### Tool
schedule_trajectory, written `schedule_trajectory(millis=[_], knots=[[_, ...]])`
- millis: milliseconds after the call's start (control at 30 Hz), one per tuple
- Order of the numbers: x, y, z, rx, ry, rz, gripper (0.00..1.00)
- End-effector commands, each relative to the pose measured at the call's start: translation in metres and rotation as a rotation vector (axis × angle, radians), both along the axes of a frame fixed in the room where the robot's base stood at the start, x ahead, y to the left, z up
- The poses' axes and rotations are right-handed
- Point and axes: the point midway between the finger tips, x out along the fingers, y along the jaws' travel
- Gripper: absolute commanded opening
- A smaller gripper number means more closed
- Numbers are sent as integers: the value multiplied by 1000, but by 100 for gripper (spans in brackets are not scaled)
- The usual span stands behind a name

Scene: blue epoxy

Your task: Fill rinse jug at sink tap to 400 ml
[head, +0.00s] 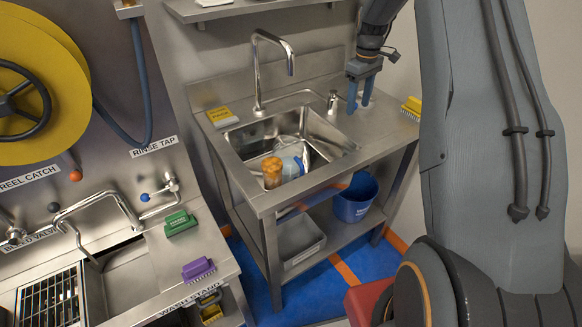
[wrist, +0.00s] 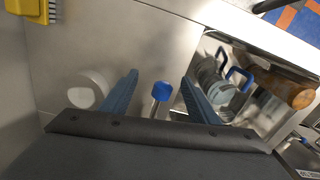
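The jug (head: 291,163), clear with blue parts, is in the steel sink basin (head: 335,141); the wrist view shows a clear vessel with blue handle-like loops (wrist: 222,92) there. Its fill level cannot be read. The gooseneck tap (head: 256,75) rises behind the basin; no stream shows from its spout. My gripper (head: 360,107) is over the counter right of the basin, beside a short metal fitting (head: 332,100). In the wrist view my gripper (wrist: 160,76) has its blue fingers apart, with a blue-capped metal post (wrist: 162,91) between them and visible gaps on both sides.
An orange-brown cylinder (head: 272,173) is by the jug in the basin. A yellow brush (head: 412,106) lies at the counter's right end, a yellow sign (head: 221,116) at its left. A blue bucket (head: 354,200) stands below. A wash stand with a rinse tap (head: 170,184) is at left.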

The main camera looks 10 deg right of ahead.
Motion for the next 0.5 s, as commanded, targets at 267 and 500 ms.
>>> schedule_trajectory(millis=[267,500], knots=[[0,3,-1,1,2,2,70],[0,2,7,1,2,1,70]])
